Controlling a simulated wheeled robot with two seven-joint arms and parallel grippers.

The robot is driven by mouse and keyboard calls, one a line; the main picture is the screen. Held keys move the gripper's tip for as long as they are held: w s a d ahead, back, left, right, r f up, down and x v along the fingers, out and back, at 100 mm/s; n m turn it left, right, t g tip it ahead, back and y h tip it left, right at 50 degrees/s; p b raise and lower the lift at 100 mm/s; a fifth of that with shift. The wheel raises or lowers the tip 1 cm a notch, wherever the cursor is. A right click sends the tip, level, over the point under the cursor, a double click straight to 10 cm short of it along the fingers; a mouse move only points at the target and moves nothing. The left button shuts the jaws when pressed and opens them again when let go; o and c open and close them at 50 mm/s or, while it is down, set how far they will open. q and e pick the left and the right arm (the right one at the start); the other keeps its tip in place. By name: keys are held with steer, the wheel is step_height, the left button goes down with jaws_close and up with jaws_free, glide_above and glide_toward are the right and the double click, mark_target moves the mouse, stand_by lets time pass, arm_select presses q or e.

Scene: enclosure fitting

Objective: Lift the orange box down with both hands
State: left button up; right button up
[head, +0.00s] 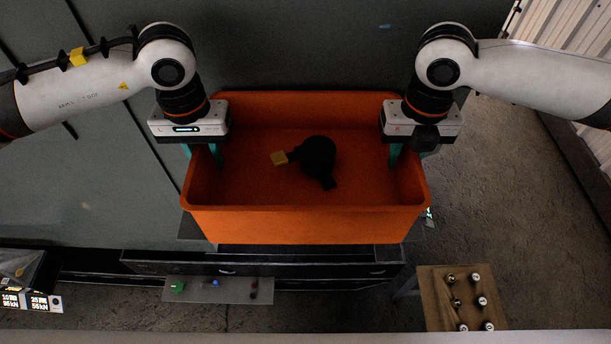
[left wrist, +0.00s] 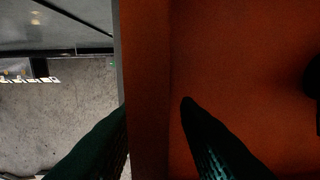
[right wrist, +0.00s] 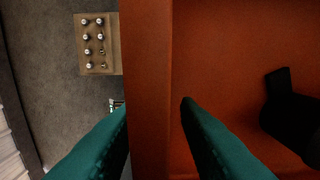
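The orange box (head: 310,222) is an open tray in the middle of the head view, above a dark shelf or stand. My left gripper (head: 203,158) is at its left end wall, fingers pointing down on either side of the rim. The rim also runs between the fingers in the left wrist view (left wrist: 147,60). My right gripper (head: 405,157) straddles the right end wall in the same way, as the right wrist view shows with the rim (right wrist: 147,60) between teal fingers. Whether the fingers press on the walls is unclear. The box looks level.
Below stand a dark drawer unit (head: 260,268), a grey panel with coloured knobs (head: 210,289), and, at right, a brown board with several round pieces (head: 440,300). Concrete floor is open on the right.

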arm_select(q)
steer(key=shift+c, duration=0.3)
arm_select(e)
steer(key=shift+c, duration=0.3)
arm_select(q)
jaws_close()
arm_select(e)
jaws_close()
arm_select(q)
steer(key=shift+r, duration=0.1)
arm_select(e)
steer(key=shift+w+r, duration=0.1)
steer(key=shift+w, duration=0.05)
